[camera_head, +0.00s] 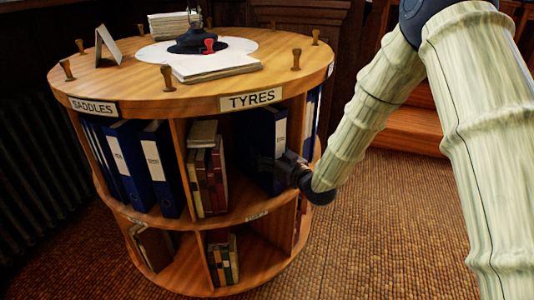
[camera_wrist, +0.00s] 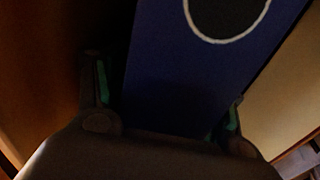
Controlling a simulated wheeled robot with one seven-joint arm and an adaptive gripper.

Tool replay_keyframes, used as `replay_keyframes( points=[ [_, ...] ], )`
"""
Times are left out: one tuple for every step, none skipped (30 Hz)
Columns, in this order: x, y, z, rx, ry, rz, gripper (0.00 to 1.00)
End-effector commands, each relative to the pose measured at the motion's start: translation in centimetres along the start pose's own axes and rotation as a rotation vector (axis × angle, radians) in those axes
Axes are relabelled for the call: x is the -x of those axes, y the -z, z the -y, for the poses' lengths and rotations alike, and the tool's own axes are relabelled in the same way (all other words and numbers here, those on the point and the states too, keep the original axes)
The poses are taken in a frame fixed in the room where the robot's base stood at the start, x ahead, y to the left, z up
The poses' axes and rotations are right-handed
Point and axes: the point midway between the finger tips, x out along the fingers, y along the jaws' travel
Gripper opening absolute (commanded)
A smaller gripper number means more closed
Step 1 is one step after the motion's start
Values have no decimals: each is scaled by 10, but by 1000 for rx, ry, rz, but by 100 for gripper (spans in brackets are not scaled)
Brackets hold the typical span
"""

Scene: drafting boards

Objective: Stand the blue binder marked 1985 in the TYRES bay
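A blue binder (camera_head: 262,140) with a white spine label stands upright in the bay under the TYRES sign (camera_head: 251,100); its label print is too small to read. My gripper (camera_head: 280,172) is at the bay's front, at the binder's lower spine. In the wrist view the blue spine (camera_wrist: 180,85), with a dark pale-rimmed finger hole, lies between the two fingers of my gripper (camera_wrist: 168,105). A dark gap shows between the left finger and the binder; the right finger is at its edge, contact unclear. The fingers look open around it. The binder's base is partly hidden by my gripper.
The round wooden shelf (camera_head: 110,95) has a SADDLES bay (camera_head: 92,106) with several blue binders. Small books (camera_head: 207,175) stand left of the TYRES binder, with a dark space between. Upright partitions flank the bay. Papers (camera_head: 215,66) and pegs are on top.

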Motion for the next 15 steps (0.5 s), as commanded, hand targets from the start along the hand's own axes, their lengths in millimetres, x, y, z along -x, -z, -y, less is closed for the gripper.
replay_keyframes(
  points=[
    [0, 0, 0, 0, 0, 0, 70],
    [0, 0, 0, 0, 0, 0, 70],
    [0, 0, 0, 0, 0, 0, 70],
    [0, 0, 0, 0, 0, 0, 70],
    [0, 0, 0, 0, 0, 0, 70],
    [0, 1, 0, 0, 0, 0, 70],
    [0, 2, 0, 0, 0, 0, 70],
    [0, 3, 0, 0, 0, 0, 70],
    [3, 2, 0, 0, 0, 1, 70],
    [5, 2, 0, -1, -1, 1, 70],
    [8, 3, 0, -1, -1, 1, 70],
    [13, 3, 0, -1, -1, 0, 70],
    [17, 3, -1, -1, -1, 1, 70],
    [22, 3, 0, -2, -2, 2, 70],
    [29, 3, -1, -2, -2, 2, 70]
  ],
)
